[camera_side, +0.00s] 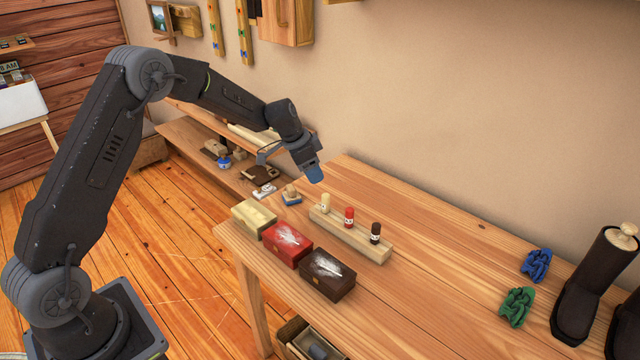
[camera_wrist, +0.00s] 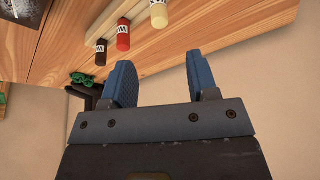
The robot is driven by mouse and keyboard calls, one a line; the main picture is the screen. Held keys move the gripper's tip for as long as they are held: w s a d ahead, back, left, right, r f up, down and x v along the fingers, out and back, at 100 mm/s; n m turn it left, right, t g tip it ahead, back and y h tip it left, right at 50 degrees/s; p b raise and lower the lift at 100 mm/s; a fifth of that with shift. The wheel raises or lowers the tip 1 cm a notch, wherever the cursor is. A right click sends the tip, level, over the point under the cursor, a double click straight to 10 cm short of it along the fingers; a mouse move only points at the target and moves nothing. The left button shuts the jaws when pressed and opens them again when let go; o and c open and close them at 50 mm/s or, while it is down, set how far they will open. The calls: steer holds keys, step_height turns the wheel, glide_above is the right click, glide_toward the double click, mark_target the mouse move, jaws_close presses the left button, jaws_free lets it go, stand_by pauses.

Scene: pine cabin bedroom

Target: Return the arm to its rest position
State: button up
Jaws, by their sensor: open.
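My gripper (camera_side: 314,174) hangs above the far left part of the wooden table (camera_side: 450,275), empty, with its blue fingers near the wall side. In the wrist view my gripper (camera_wrist: 158,85) shows its two blue fingers spread apart with nothing between them. The arm reaches out from its base at the lower left, bent at the elbow. The gripper is apart from the table and from the things on it.
A wooden rack (camera_side: 350,234) holds a cream bottle (camera_side: 325,202), a red bottle (camera_side: 349,217) and a dark bottle (camera_side: 375,232). Cream (camera_side: 253,217), red (camera_side: 287,243) and brown (camera_side: 327,274) boxes stand in front. Green (camera_side: 517,305) and blue (camera_side: 537,264) bundles and dark boots (camera_side: 592,285) lie right.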

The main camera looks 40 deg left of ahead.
steer(key=shift+v, duration=1.2)
steer(key=s+d+r+n, duration=0.1)
steer(key=s+d+r, duration=0.3)
steer(key=s+r, duration=0.4)
steer(key=s+d+r+n, duration=0.1)
steer(key=s+d+r, duration=0.3)
steer(key=s+r, duration=0.35)
steer(key=s+d+n+y, duration=0.1)
steer(key=s+n, duration=0.1)
steer(key=s, duration=0.8)
steer(key=s+d+n+t+y, duration=0.1)
steer(key=s+n, duration=0.1)
steer(key=s, duration=0.8)
steer(key=shift+d+t, duration=0.3)
steer(key=shift+d, duration=0.05)
steer(key=shift+r, duration=0.1)
